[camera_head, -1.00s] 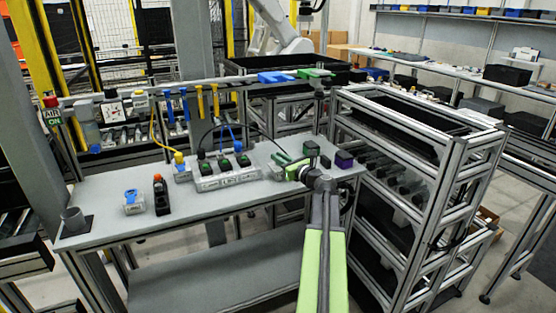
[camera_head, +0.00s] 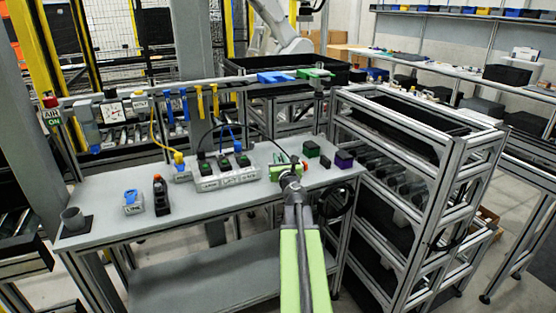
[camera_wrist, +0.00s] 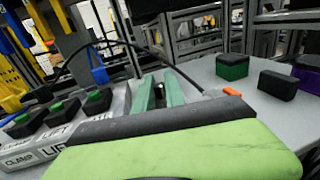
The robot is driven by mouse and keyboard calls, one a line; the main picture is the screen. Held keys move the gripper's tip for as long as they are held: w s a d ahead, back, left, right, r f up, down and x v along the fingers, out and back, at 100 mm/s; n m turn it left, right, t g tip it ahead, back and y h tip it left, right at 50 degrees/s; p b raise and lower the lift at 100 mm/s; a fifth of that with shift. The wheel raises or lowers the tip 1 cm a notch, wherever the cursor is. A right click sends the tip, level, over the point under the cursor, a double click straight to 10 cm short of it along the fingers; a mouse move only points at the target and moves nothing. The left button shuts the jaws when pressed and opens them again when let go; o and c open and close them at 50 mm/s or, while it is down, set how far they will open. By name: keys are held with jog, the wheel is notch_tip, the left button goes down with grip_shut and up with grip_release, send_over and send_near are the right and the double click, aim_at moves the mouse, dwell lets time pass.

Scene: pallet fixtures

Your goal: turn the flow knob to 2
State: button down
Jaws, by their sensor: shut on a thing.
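My gripper (camera_head: 282,164) is at the right end of the row of switch boxes on the grey bench. In the wrist view its two green fingers (camera_wrist: 160,92) are close together, shut on a small grey part between them. This part sits where the flow knob appears to be, but the fingers hide most of it. No scale or number on it can be read. A small orange piece (camera_wrist: 232,92) shows just right of the fingers; I cannot tell what it belongs to.
Switch boxes with green buttons (camera_head: 224,162) stand close left of my gripper; labels CLAMP and LIFT show in the wrist view. The bench (camera_head: 225,204) is clear in front.

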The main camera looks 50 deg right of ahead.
jog(key=shift+w+a+m+g+h, duration=0.1)
jog(key=shift+w+m+g+h, duration=0.1)
jog(key=shift+m+g+h, duration=0.5)
jog(key=c, duration=1.4)
grip_release()
